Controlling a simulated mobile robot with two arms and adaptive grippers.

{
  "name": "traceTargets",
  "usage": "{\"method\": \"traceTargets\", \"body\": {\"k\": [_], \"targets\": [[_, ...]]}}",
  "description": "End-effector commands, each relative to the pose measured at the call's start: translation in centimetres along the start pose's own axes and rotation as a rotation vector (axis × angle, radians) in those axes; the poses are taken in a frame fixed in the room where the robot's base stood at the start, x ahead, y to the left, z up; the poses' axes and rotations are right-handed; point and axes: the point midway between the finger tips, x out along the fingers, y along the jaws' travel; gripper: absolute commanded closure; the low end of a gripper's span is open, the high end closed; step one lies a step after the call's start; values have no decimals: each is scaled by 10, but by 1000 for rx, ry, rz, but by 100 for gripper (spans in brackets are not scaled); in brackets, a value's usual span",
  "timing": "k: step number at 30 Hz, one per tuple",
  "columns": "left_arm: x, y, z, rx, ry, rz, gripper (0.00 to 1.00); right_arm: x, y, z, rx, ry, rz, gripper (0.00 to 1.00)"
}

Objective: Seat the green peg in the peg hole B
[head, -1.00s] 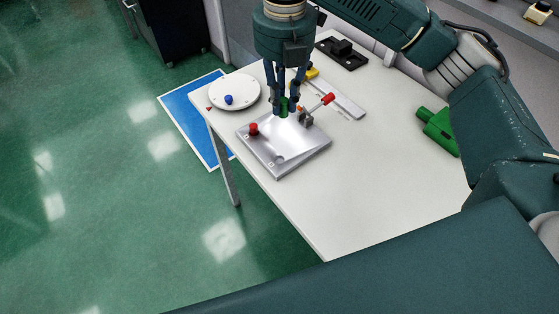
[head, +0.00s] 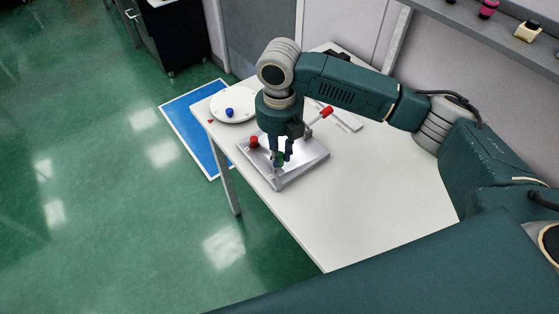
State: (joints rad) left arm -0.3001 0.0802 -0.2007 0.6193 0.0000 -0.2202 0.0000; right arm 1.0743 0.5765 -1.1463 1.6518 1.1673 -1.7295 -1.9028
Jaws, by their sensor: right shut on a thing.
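My right gripper (head: 281,162) points down over the front part of the silver metal plate (head: 312,160) on the white table. It is shut on the green peg (head: 280,158), of which only a small part shows between the fingers. The peg is at the plate's front hole, but the fingers cover the hole, and I cannot tell whether the peg's lower end is above it or in it. A red peg (head: 253,141) stands at the plate's left corner. The hole's letter is too small to read. My left gripper is out of view.
A white round dish (head: 244,104) with a blue piece (head: 229,112) stands at the table's left end. A red-handled clamp (head: 326,112) rises behind the plate, near a pale flat strip (head: 347,122). The table right of the plate (head: 385,185) is clear.

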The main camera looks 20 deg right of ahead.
Motion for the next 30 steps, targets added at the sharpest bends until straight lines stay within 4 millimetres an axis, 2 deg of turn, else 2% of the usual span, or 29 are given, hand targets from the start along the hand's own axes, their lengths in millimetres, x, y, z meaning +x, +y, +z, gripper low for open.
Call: {"method": "traceTargets", "body": {"k": [12, 23, 24, 26, 27, 30], "targets": [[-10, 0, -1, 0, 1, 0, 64, 46, 0, 0, 0, -1, 1, 100], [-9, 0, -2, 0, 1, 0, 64, 50, 0, 0, 0, 0, 0, 100], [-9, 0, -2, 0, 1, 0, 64, 50, 0, 0, 0, 0, 0, 78], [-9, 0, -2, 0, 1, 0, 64, 50, 0, 0, 0, 0, 0, 67], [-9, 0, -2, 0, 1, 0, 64, 50, 0, 0, 0, 0, 0, 64], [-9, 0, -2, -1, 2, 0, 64, 50, 0, 0, 0, 0, 0, 64]]}}
